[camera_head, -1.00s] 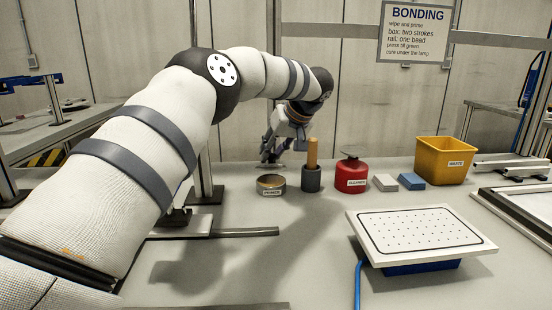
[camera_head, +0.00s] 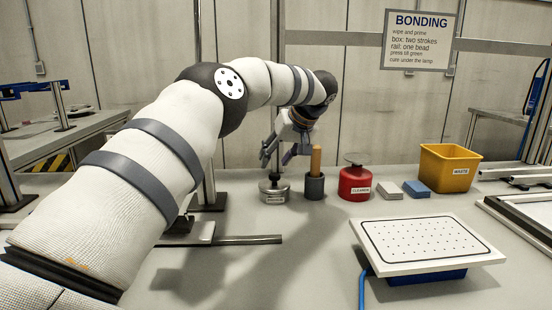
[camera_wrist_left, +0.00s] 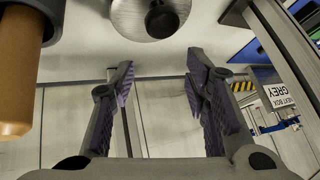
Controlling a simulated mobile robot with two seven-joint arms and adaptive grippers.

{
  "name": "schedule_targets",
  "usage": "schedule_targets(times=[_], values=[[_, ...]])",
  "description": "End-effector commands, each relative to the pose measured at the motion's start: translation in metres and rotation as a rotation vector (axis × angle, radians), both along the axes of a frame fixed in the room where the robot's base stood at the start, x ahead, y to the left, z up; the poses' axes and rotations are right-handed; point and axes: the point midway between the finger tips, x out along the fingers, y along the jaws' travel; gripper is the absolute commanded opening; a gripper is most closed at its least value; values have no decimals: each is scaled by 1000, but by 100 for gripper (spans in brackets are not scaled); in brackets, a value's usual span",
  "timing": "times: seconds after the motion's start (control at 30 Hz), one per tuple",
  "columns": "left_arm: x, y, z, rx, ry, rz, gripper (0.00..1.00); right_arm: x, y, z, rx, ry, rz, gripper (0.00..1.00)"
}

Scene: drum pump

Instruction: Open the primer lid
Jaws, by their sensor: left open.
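The primer tin (camera_head: 275,197) stands on the bench, left of the dark cup. The grey lid (camera_head: 266,184) with a dark knob sits on top of the tin and looks about level. In the left wrist view, the round lid (camera_wrist_left: 126,18) and its black knob show at the top edge, beyond the fingertips. My left gripper (camera_head: 277,157) is above the tin, fingers apart and empty, clear of the knob. Its spread fingers also show in the left wrist view (camera_wrist_left: 163,75). My right gripper is out of view.
A dark cup (camera_head: 315,188) holding an upright wooden handle (camera_head: 316,158) stands close right of the tin. A red cleaner can (camera_head: 354,184), grey and blue blocks and a yellow waste bin (camera_head: 447,170) follow rightward. A white perforated plate (camera_head: 425,243) lies in front.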

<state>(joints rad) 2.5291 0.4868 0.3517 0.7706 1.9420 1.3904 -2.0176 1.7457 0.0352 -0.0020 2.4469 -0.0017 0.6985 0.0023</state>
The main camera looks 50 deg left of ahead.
Motion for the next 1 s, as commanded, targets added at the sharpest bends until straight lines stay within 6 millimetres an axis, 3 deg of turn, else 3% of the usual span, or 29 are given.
schedule_targets(times=[0.3,0.43,0.6,1.0], values=[[-1,-47,65,1,-4,0,42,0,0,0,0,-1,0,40],[-1,-61,84,0,-2,-1,42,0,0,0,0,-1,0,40],[-2,-68,93,-1,0,0,42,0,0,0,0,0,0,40],[-2,-68,93,-1,0,-1,42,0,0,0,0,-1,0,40]])
